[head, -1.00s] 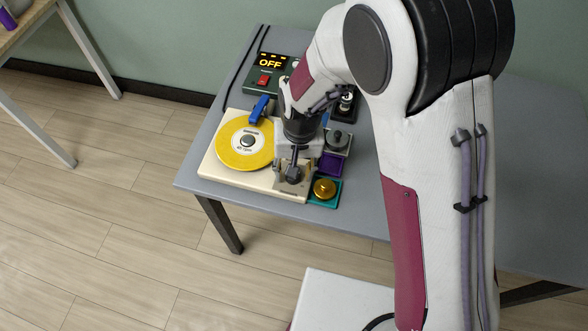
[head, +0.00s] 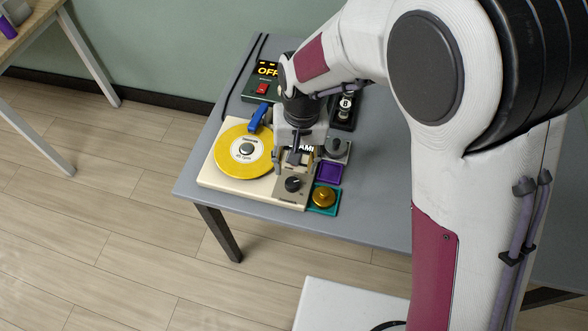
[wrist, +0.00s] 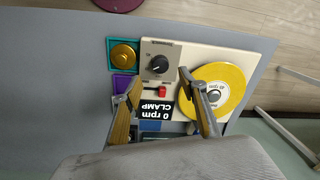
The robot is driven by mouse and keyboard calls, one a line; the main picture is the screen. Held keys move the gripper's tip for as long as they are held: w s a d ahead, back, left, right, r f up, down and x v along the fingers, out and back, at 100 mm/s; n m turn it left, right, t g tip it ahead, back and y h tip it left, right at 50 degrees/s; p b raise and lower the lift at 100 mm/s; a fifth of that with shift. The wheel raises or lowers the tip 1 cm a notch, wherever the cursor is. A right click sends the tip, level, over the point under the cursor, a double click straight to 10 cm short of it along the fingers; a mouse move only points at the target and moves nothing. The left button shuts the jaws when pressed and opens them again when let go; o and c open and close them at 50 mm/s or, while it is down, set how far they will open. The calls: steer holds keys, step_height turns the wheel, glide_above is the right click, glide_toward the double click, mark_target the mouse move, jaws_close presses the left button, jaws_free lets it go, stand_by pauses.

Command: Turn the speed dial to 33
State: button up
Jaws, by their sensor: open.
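The speed dial (head: 293,184) is a black knob on a grey plate at the front right corner of the cream turntable base (head: 215,178). In the wrist view the dial (wrist: 159,64) shows uncovered, with a pale pointer mark; the scale figures are too small to read surely. The yellow record (head: 243,148) lies on the turntable. A display (wrist: 157,112) reads "0 rpm CLAMP", beside a red slider (wrist: 156,91). My gripper (head: 294,162) is open and empty, above and behind the dial and apart from it. Its fingers (wrist: 159,79) spread either side of the display.
A blue clamp-like part (head: 259,117) stands behind the record. A box with an "OFF" display and red switch (head: 262,89) is at the back. A brass knob on a teal tray (head: 323,197), a purple tray (head: 328,172) and a grey round part (head: 334,147) line the right side.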

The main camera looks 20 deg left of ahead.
steer(key=shift+d+r, duration=0.15)
steer(key=shift+r, duration=2.15)
steer(key=s+d+r+m+t, duration=0.1)
steer(key=s+d+r, duration=0.3)
steer(key=d, duration=0.5)
steer(key=s+d+r+m+t, duration=0.1)
steer(key=s+d+r+t, duration=0.2)
steer(key=d+r, duration=0.4)
steer(key=s+d+r+m+t, duration=0.1)
steer(key=s+d+r, duration=0.4)
steer(key=d, duration=0.7)
steer(key=shift+s+r+m+t+h, duration=0.3)
steer(key=shift+m+t+h, duration=0.1)
steer(key=shift+a, duration=0.15)
steer(key=shift+c, duration=0.2)
stand_by(0.8)
